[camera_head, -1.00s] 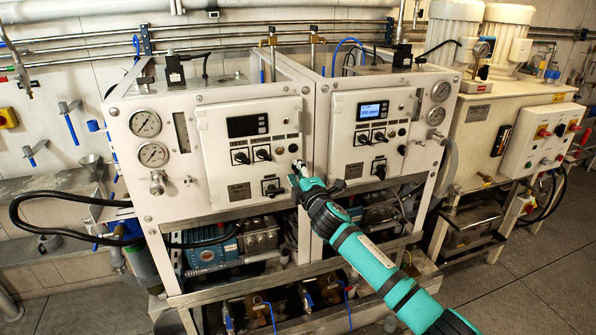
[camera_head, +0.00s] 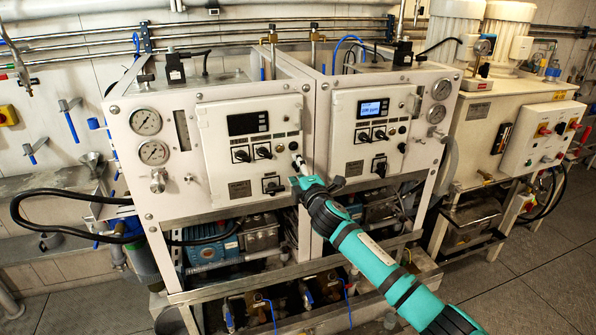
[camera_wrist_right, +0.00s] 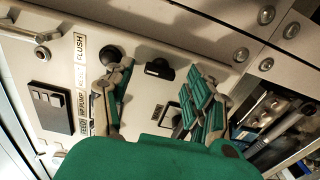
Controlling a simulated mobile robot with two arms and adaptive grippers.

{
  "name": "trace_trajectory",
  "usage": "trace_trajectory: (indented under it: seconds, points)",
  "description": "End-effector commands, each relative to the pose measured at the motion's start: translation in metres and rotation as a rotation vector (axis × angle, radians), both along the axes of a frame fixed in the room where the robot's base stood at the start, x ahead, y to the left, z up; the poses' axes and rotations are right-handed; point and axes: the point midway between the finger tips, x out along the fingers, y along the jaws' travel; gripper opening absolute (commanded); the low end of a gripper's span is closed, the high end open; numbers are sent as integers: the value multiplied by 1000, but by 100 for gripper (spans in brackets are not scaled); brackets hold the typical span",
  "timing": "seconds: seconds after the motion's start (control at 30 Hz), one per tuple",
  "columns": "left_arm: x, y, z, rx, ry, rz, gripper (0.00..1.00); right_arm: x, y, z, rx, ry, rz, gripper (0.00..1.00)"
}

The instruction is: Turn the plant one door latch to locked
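The plant one door (camera_head: 222,165) is the white panel door on the left unit, with a dark display and black knobs. In the right wrist view, a small black latch (camera_wrist_right: 160,68) sits on the panel near its edge, lying mostly across the picture. My gripper largely hides that spot in the head view. My right gripper (camera_head: 299,168) is at the door's right edge. In the right wrist view its two fingers (camera_wrist_right: 158,100) are spread, with the latch beyond the gap between them; contact is not visible. My left gripper is not in view.
A round black knob (camera_wrist_right: 110,55) is close to the latch, near one finger. A black switch (camera_head: 271,186) is low on the same door. The plant two door (camera_head: 365,155) stands just to the right. A black hose (camera_head: 70,193) loops at the left.

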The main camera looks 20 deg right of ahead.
Motion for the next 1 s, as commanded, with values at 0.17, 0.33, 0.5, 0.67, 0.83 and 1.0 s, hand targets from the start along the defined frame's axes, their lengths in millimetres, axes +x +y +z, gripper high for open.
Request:
trace_trajectory:
  seconds: [0.17,0.33,0.5,0.67,0.83,1.0]
  points:
    - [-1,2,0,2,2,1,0,-1,0,1,1,-1,0,56]
    - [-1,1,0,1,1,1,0,-13,-1,0,1,-1,0,56]
    - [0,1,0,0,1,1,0,-45,-2,-1,0,-1,1,56]
    - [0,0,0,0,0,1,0,-80,-2,-1,0,1,2,56]
    - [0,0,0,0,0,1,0,-106,-4,-1,0,1,0,56]
    - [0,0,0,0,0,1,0,-119,-4,0,0,1,0,56]
